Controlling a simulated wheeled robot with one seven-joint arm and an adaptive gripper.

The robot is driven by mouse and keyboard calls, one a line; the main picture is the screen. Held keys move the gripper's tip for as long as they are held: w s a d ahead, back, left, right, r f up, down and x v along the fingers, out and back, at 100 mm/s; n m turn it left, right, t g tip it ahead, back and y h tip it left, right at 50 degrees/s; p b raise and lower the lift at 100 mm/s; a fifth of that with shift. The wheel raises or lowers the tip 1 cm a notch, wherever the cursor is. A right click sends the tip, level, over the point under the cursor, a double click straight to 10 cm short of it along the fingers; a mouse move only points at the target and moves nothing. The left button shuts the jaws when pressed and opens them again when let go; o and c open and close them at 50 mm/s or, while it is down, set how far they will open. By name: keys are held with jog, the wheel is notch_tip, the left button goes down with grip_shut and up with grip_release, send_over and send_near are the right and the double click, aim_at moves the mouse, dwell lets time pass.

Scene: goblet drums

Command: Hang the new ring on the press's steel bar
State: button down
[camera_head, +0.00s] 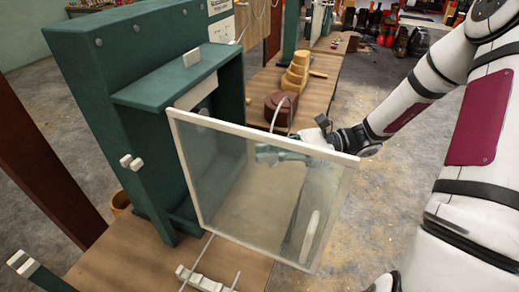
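The press (140,105) is a dark green frame on a wooden bench at the left. A clear guard panel (235,190) with a pale frame stands swung out in front of its opening, with a pale upright handle (310,237) at its lower right. My gripper (290,148) is at the panel's top right, partly seen through the clear sheet. Its fingers are small and blurred, so I cannot tell whether it is open or touches the frame. I cannot make out the steel bar for certain.
A pale block with thin rods (205,279) lies on the bench front (125,255). Open concrete floor (375,205) lies right of the bench.

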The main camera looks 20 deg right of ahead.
jog(key=s+d+r+p, duration=0.6)
jog(key=s+d+p, duration=0.1)
jog(key=d, duration=0.4)
jog(key=shift+s, duration=0.8)
dwell(1.2)
